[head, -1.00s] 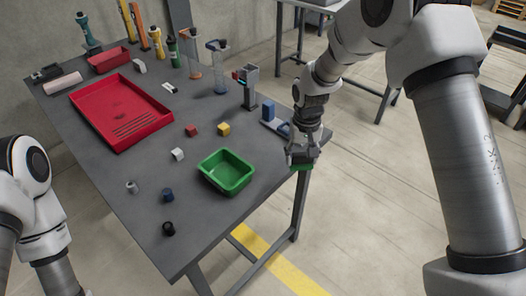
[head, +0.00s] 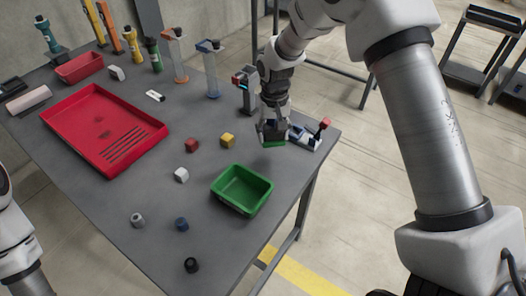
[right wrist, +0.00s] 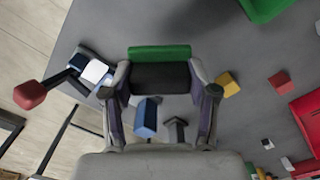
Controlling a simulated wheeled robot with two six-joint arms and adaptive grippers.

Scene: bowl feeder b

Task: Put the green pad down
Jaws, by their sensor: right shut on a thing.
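The green pad (head: 274,143) is held under my right gripper (head: 273,132), near the right edge of the table. In the right wrist view, the green pad (right wrist: 160,53) with a dark part beneath it lies between the two fingers of my right gripper (right wrist: 163,84). The gripper is shut on it. I cannot tell whether the pad touches the table top. Only part of my left arm shows at the left edge; its gripper is out of view.
A device with a red knob (head: 325,123) stands just right of the pad. A green bin (head: 242,189) is in front of it. A yellow cube (head: 227,140), a red cube (head: 192,145) and a grey post (head: 247,92) are to its left. A red tray (head: 104,130) lies further left.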

